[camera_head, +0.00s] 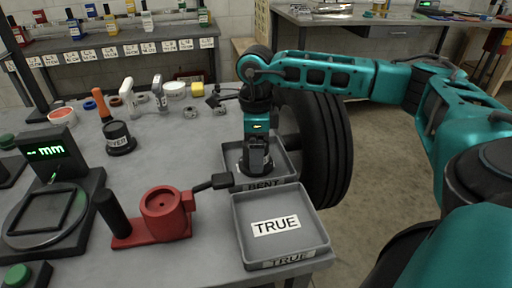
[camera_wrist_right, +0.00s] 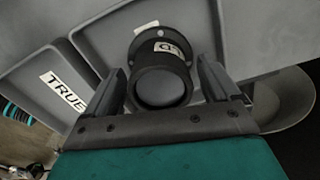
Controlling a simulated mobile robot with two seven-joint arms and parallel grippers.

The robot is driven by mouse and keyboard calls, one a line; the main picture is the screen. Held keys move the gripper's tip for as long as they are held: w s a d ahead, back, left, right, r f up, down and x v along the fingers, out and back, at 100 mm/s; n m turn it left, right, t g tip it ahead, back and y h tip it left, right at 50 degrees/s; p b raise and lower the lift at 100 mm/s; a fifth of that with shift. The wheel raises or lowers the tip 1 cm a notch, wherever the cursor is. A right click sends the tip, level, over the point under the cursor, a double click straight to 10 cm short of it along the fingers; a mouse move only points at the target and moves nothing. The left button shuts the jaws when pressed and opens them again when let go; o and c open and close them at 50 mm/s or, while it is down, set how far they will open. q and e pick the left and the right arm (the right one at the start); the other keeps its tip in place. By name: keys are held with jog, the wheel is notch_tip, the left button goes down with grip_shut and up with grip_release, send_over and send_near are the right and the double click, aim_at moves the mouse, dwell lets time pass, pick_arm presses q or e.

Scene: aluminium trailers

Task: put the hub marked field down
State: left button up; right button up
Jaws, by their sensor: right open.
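A dark round hub (camera_wrist_right: 163,84) with a white label stands in the grey tray marked BENT (camera_head: 264,186). Only the end of its label is readable in the right wrist view, and it looks upside down there. My right gripper (camera_head: 257,162) points down over that tray. In the right wrist view, the open fingers of my right gripper (camera_wrist_right: 160,72) stand on either side of the hub, with gaps visible. In the head view the gripper mostly hides the hub. My left gripper is not in view.
A grey tray marked TRUE (camera_head: 296,250) is empty, in front of the BENT tray. A red fixture (camera_head: 160,218) with a black handle is to the left. Another black labelled hub (camera_head: 118,138) stands farther back. A black tyre (camera_head: 318,150) is close on the right.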

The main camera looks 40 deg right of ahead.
notch_tip(320, 180, up, 12)
jog(key=p, duration=0.1)
dwell(0.8)
